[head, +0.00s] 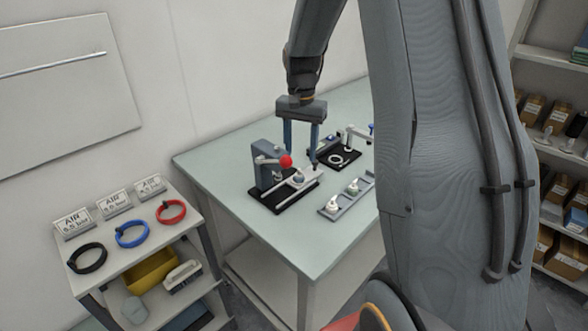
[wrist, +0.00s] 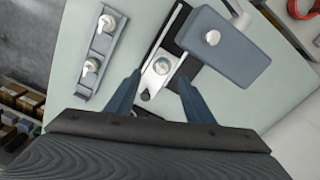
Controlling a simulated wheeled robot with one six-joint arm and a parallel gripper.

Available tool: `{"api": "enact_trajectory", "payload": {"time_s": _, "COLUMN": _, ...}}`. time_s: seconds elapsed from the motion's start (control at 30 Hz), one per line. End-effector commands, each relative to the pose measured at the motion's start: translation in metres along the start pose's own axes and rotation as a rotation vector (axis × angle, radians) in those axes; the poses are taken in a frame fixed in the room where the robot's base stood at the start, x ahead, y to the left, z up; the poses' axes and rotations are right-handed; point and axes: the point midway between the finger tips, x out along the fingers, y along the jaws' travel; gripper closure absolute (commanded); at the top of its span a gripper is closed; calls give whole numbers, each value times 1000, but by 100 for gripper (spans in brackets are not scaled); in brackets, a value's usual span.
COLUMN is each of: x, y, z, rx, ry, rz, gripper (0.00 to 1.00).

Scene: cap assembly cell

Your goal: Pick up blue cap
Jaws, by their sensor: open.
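I cannot make out a blue cap for certain in either view. My gripper (head: 301,150) points down over the press fixture (head: 269,165), its two blue-grey fingers apart and nothing seen between them. In the wrist view my gripper (wrist: 160,82) has its fingers on either side of the near end of the fixture's metal slide (wrist: 153,80). A round pale part (wrist: 162,66) sits on that slide, just beyond the fingertips. A narrow grey tray (head: 327,213) stands beside the fixture with two small white-topped parts, one of them (head: 333,203) at its near end.
The press has a red ball lever (head: 286,161). A second black fixture (head: 343,159) with a blue knob (head: 371,127) stands behind, partly hidden by my arm. A side cart (head: 100,262) carries black, blue and red rings. The table's left and front areas are clear.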

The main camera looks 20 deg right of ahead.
Motion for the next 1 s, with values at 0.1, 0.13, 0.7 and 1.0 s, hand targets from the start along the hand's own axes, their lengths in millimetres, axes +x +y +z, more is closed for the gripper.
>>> {"api": "enact_trajectory", "payload": {"time_s": 0.1, "x": 2, "y": 1, "z": 0, "rx": 2, "ry": -1, "rz": 1, "gripper": 52}}
{"api": "enact_trajectory", "payload": {"time_s": 0.13, "x": 4, "y": 2, "z": 0, "rx": 3, "ry": -2, "rz": 1, "gripper": 52}}
{"api": "enact_trajectory", "payload": {"time_s": 0.7, "x": 63, "y": 7, "z": -1, "rx": 12, "ry": -3, "rz": 2, "gripper": 52}}
{"api": "enact_trajectory", "payload": {"time_s": 1.0, "x": 78, "y": 5, "z": -1, "rx": 10, "ry": 0, "rz": 0, "gripper": 52}}
